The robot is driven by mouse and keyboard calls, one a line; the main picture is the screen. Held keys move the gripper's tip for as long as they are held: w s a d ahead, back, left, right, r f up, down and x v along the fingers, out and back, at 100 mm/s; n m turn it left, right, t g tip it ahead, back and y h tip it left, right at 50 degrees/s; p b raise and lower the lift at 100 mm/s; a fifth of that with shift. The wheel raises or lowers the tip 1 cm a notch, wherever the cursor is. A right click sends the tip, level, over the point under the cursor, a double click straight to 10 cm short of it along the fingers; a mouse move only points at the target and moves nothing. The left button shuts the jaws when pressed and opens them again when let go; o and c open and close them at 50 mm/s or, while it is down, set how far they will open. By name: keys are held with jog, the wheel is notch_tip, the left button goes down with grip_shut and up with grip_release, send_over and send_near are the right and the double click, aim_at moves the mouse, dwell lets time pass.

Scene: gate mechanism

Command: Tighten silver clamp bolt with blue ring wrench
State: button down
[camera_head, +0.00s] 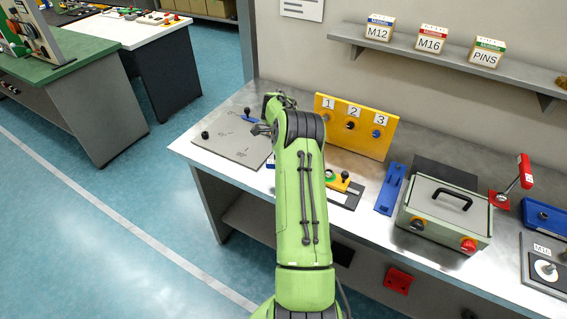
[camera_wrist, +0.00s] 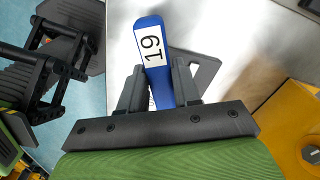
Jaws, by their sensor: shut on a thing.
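My gripper (camera_wrist: 158,88) is shut on the handle of a blue wrench (camera_wrist: 150,35), which carries a white label reading 19. The handle passes between the two fingers, and its ring end is not visible. In the head view, my gripper (camera_head: 262,129) is over the right part of a grey plate (camera_head: 228,145) at the left end of the bench. A small blue piece (camera_head: 249,118) shows beside it, probably the wrench. I cannot make out the silver clamp bolt in either view; my arm hides part of the bench.
A yellow panel (camera_head: 362,112) numbered 1 to 3 stands right of my gripper. Black knobs (camera_head: 205,134) rise from the plate. Farther right are a blue fixture (camera_head: 391,190), a grey-green box (camera_head: 443,218) and a red-handled lever (camera_head: 525,171). A shelf (camera_head: 430,52) with labelled boxes hangs above.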

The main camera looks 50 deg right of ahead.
jog(key=shift+r+p, duration=2)
jog(key=shift+r, duration=1.25)
jog(key=shift+f, duration=0.2)
